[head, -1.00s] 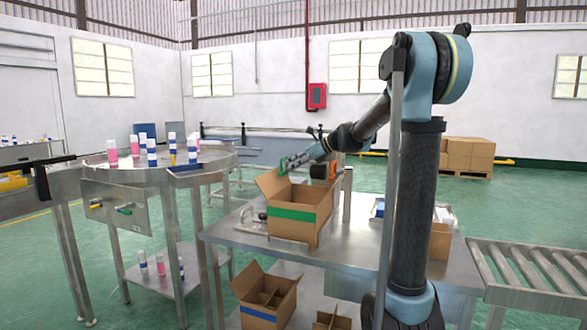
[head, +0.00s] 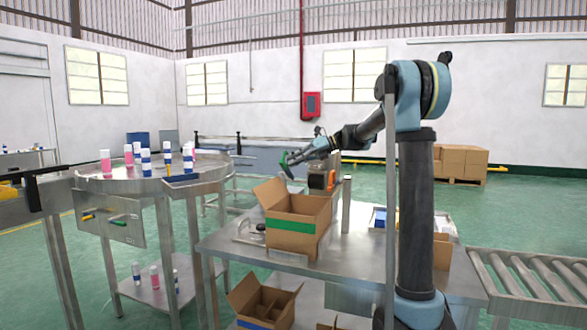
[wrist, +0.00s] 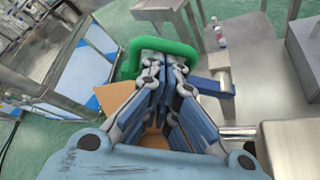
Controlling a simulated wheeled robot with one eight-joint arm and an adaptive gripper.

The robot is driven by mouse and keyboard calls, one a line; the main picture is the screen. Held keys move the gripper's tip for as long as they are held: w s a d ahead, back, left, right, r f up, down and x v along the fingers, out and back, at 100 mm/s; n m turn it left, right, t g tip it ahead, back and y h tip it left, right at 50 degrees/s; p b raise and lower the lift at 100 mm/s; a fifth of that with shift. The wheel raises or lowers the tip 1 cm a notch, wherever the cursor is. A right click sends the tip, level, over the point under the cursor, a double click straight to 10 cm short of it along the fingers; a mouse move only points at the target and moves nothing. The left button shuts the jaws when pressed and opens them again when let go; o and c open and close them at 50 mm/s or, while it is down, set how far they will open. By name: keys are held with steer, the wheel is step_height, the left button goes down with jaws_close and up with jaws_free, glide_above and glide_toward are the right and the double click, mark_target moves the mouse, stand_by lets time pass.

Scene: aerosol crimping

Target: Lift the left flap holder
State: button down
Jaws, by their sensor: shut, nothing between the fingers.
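A green bent bar, which looks like the left flap holder (wrist: 132,62), curves around the tips of my gripper in the wrist view. In the head view a small green part (head: 284,162) shows at the gripper's end, above the open carton (head: 292,240). My gripper (wrist: 165,62) has its fingers close together. It also shows in the head view (head: 292,158). I cannot tell whether the fingers touch the green bar. The carton's left flap (head: 269,191) stands up and leans outward. Brown cardboard (wrist: 115,96) shows beside the fingers.
The carton stands on a steel table (head: 225,240). An orange and black device (head: 321,180) and a short metal post (head: 346,203) stand behind it. A round table (head: 120,182) with several bottles is at left, a roller conveyor (head: 530,280) at right.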

steer(key=w+d+r, duration=0.1)
steer(key=w+d, duration=0.1)
steer(key=w, duration=0.5)
steer(key=shift+w, duration=0.25)
stand_by(0.6)
